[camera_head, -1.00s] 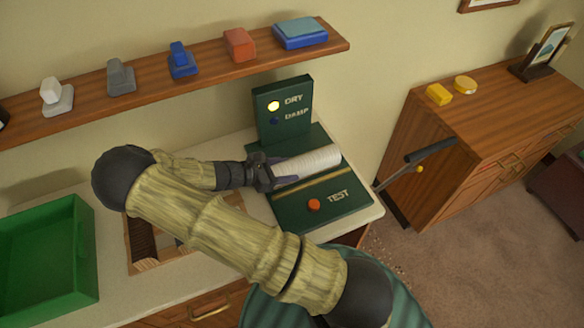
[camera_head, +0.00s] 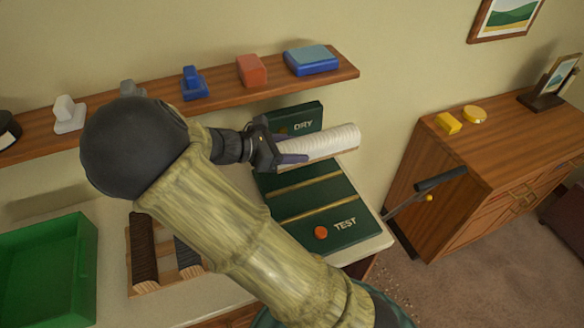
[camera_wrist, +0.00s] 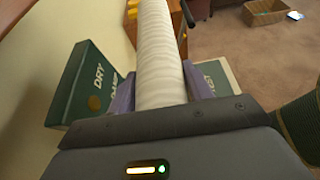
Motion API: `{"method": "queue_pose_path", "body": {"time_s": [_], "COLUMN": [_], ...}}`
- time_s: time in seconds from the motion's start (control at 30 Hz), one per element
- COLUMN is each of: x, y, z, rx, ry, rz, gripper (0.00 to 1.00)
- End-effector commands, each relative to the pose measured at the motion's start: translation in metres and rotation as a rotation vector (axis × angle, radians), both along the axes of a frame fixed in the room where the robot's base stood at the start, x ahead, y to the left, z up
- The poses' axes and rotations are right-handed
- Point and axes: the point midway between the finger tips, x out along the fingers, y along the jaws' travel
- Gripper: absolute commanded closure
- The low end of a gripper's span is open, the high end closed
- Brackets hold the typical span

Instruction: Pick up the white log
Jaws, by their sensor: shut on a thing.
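The white log (camera_head: 330,142) is a pale ribbed cylinder. My gripper (camera_head: 288,150) is shut on its left end, and the log points out to the right, tilted slightly up in the head view. It is held above the green tester (camera_head: 310,198), which has an orange button, the word TEST and an upright DRY/DAMP panel (camera_head: 306,119) behind. In the wrist view the log (camera_wrist: 160,60) runs away from between the two purple fingers (camera_wrist: 160,95). The log's gripped end is partly hidden by the gripper, and my arm covers part of the counter.
A green bin (camera_head: 45,270) and a wooden rack (camera_head: 137,285) with dark logs are at the left of the counter. A shelf (camera_head: 225,95) with several small items runs along the wall. A wooden cabinet (camera_head: 455,195) stands right, with a dark-handled lever (camera_head: 440,180) near it.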

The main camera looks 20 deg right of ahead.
Motion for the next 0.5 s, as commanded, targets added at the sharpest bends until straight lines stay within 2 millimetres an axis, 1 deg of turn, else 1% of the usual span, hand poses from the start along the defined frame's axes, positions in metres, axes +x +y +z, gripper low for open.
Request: {"method": "queue_pose_path", "body": {"time_s": [0.03,0.2,0.33,0.4,0.5], "x": [0.000,0.000,0.000,0.000,0.000], "y": [0.000,0.000,0.000,0.000,0.000], "z": [0.014,0.055,0.077,0.084,0.090], "rx": [0.004,0.003,0.001,0.001,-0.001], "ry": [-0.005,-0.004,-0.004,-0.001,0.000], "rz": [0.000,0.000,0.001,0.001,-0.001], "gripper": [0.90,0.90,0.90,0.90,0.90]}}
